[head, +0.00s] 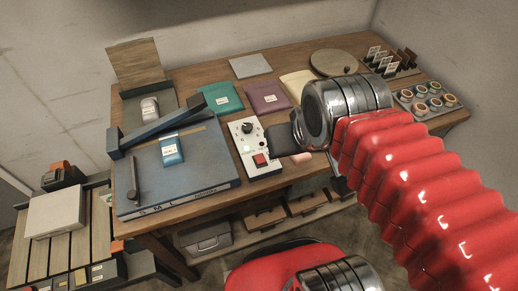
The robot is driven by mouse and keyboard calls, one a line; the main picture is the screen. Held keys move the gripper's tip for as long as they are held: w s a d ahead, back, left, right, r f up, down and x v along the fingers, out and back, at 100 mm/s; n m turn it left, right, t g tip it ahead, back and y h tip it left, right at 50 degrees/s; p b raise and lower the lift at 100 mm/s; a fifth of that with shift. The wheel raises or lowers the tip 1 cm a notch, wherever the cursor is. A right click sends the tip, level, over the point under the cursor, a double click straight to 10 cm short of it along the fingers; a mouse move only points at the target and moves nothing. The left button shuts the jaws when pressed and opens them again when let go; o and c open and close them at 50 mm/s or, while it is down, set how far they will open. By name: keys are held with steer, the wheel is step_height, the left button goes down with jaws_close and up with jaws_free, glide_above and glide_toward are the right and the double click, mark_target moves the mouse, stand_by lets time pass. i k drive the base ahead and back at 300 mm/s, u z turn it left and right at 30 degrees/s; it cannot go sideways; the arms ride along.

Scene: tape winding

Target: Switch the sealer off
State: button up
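The sealer (190,188) is a blue-grey flat bed on the wooden table with a dark blue bar raised at an angle over its back edge. A blue packet with a white label (172,150) lies on it. A pale control box (250,150) stands at its right side, with a black knob near the top and a red switch (261,160) near the front. I cannot make out the switch's position. My gripper (283,139), dark and flat, reaches in from the right just beside the box, above and right of the red switch. Its fingertips are too unclear to tell their opening.
A teal packet (222,97) and a purple packet (268,97) lie behind the box. A round wooden board (334,62), a card rack (385,62) and a tray of tape rolls (428,102) stand at the right.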

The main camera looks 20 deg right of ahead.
mark_target(260, 160)
steer(key=z, duration=0.05)
steer(key=k, duration=0.9)
steer(key=u, duration=0.75)
steer(key=i, duration=1)
steer(key=u, duration=0.05)
